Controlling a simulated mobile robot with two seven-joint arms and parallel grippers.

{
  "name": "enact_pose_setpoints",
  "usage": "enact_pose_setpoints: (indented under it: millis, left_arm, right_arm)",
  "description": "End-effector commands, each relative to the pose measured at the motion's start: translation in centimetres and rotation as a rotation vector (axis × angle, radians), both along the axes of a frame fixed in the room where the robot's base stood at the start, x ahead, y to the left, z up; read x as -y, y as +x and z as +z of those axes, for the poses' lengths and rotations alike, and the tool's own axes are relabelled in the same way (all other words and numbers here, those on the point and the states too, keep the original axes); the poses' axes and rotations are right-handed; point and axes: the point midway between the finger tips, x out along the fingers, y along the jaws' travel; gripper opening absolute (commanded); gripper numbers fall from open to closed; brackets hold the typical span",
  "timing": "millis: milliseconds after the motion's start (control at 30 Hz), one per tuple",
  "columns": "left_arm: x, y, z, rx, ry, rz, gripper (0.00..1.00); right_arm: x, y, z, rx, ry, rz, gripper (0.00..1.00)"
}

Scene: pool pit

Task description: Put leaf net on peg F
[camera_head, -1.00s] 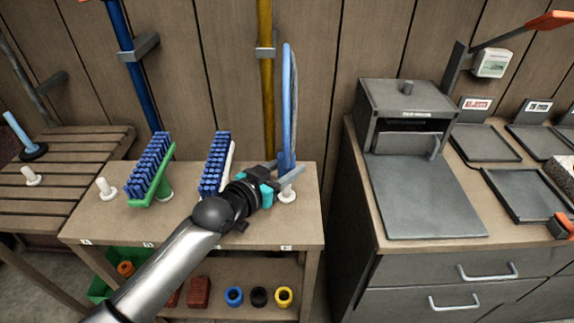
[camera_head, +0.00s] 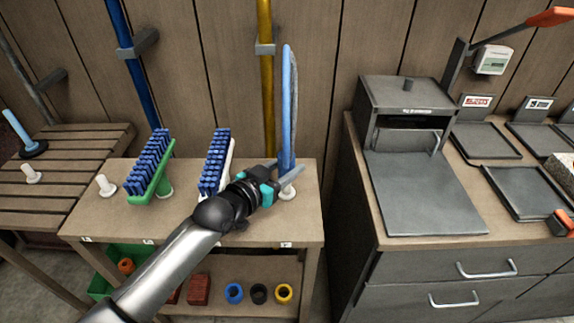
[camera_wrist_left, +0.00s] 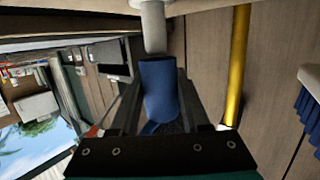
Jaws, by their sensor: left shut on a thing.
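The leaf net (camera_head: 288,105) stands upright, seen nearly edge-on, with a blue rim and grey mesh. My left gripper (camera_head: 279,178) is shut on its lower end at the right end of the low wooden bench. In the left wrist view the net's blue socket (camera_wrist_left: 158,90) sits between my left fingers (camera_wrist_left: 155,105). A white peg (camera_wrist_left: 153,28) is in line with the socket's far end; I cannot tell if its tip is inside. In the head view this peg's base (camera_head: 287,193) shows just below the gripper, behind a label too small to read surely. My right gripper is out of view.
A white-backed brush (camera_head: 216,163) and a green brush (camera_head: 150,165) stand left of the gripper, with a bare peg (camera_head: 106,186) farther left. A yellow pole (camera_head: 266,90) is on the wall behind. A grey cabinet (camera_head: 450,270) stands to the right.

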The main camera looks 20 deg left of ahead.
Motion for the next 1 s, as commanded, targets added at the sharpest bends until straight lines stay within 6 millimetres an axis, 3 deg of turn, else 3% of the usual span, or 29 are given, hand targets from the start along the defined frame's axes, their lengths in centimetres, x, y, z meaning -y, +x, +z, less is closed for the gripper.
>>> enact_pose_setpoints:
  millis: [1000]
  left_arm:
    - [0.0,0.0,-2.2,0.001,0.001,0.000,0.00]
  right_arm:
    - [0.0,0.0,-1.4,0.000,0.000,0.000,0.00]
